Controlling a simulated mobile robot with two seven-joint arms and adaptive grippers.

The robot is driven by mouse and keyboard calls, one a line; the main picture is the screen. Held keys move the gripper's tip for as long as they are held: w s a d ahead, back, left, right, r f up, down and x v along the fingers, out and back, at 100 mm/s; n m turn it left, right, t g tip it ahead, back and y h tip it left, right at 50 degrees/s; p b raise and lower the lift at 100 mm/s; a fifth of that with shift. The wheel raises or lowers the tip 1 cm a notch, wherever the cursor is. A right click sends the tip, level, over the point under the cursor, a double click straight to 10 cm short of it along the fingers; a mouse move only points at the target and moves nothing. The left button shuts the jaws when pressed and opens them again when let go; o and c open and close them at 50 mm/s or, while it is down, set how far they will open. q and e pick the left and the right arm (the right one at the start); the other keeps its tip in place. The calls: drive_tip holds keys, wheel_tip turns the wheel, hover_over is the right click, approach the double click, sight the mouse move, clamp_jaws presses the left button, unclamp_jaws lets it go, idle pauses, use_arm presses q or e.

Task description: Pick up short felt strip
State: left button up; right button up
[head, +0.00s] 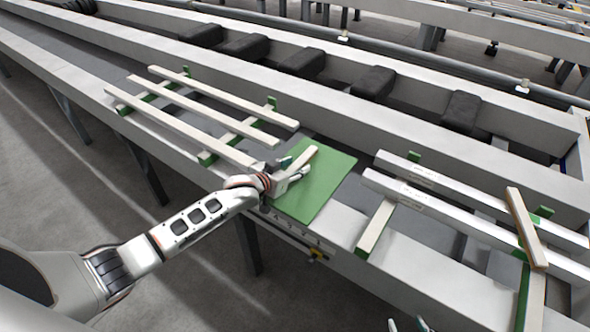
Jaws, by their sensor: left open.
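A short pale strip (306,155), which looks like the short felt strip, lies on a green mat (318,192) in the middle of the head view. My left gripper (295,168) is at its near end, open, with a fingertip on either side of the strip. The gripper hides that near end, and I cannot tell whether the fingers touch it. Another short pale strip (526,228) lies at the far right across white bars. My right gripper (408,325) shows only its fingertips at the bottom edge, apart from each other, with nothing seen between them.
Several long pale strips (205,127) rest on green-ended supports left of the mat. Two long white bars (455,222) rest on supports to the right. Dark blocks (373,83) line the channel behind. The table's front edge (205,174) runs below my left gripper.

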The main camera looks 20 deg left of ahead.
use_arm(q)
clamp_jaws()
drive_tip(key=shift+r, duration=0.1)
